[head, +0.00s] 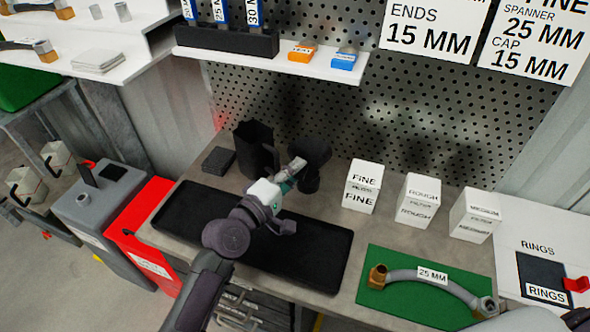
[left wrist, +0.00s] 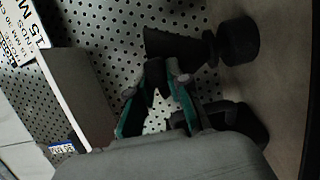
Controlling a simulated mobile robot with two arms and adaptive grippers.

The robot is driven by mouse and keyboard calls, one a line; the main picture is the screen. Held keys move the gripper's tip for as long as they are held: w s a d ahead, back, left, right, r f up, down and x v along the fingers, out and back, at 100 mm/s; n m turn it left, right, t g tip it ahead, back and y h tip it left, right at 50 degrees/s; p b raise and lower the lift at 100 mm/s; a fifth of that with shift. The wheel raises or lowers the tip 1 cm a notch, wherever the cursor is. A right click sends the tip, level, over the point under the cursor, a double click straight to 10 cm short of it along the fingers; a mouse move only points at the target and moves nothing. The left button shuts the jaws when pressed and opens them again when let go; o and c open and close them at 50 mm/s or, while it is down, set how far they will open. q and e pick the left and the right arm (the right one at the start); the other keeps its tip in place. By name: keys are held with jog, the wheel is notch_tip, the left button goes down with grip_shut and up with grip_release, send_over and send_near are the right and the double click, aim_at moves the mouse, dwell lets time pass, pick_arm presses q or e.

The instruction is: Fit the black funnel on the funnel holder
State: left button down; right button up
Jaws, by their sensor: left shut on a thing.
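The black funnel (head: 311,151) is upright, wide end up, at the back of the workbench. It also shows in the left wrist view (left wrist: 172,46), lying sideways because that view is turned. My left gripper (head: 290,180) is shut on a dark part at the funnel's side; its fingers (left wrist: 160,105) show in the left wrist view. The black round funnel holder (head: 307,183) stands on the bench right under the funnel, and also shows in the left wrist view (left wrist: 240,41). The funnel's narrow end lines up with the holder; I cannot tell whether it is seated. My right gripper is not in view.
A black jug (head: 256,146) stands close left of the gripper. A black tray (head: 325,262) lies under my left arm. White filter boxes (head: 361,187) and a green mat (head: 386,304) with a hose are to the right. A perforated panel (head: 440,130) rises behind.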

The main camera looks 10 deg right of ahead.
pick_arm(q)
jog(key=shift+f+b, duration=0.7)
jog(key=shift+f, duration=0.2)
jog(key=c, duration=1)
grip_release()
jog(key=shift+c, duration=0.2)
jog(key=v, duration=1.2)
jog(key=shift+r, duration=0.1)
